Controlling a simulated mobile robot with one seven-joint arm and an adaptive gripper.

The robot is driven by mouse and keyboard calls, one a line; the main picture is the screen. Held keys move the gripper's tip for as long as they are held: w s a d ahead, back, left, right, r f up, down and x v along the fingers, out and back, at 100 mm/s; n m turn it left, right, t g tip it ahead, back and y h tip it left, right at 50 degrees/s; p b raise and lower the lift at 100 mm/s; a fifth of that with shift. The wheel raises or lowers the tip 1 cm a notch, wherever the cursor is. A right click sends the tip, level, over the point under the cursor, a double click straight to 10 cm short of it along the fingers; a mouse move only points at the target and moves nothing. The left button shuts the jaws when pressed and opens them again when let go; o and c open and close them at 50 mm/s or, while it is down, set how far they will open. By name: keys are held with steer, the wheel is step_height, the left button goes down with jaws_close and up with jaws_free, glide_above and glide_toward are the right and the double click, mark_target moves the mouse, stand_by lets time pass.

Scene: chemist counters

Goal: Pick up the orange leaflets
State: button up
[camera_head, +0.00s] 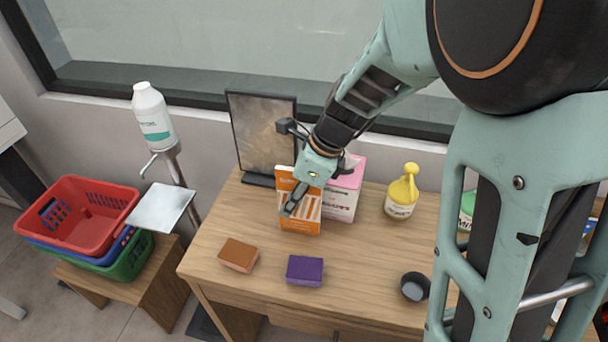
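The orange leaflets (301,219), an upright orange and white block with printed text, stand on the wooden desk in front of the black-framed panel. My gripper (293,204) reaches down from the upper right and overlaps them in the view. Its dark fingers show against their front face. The gripper and wrist hide part of the leaflets' middle and right. I cannot tell whether the fingers touch them or how far apart the fingers are.
A pink and white box (344,199) stands just right of the leaflets, with a yellow bottle (401,196) beyond. A framed panel (262,135) stands behind. An orange-brown block (239,255), a purple block (305,270) and a dark cup (414,287) are nearer the front.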

jaws_close()
stand_by(0.5)
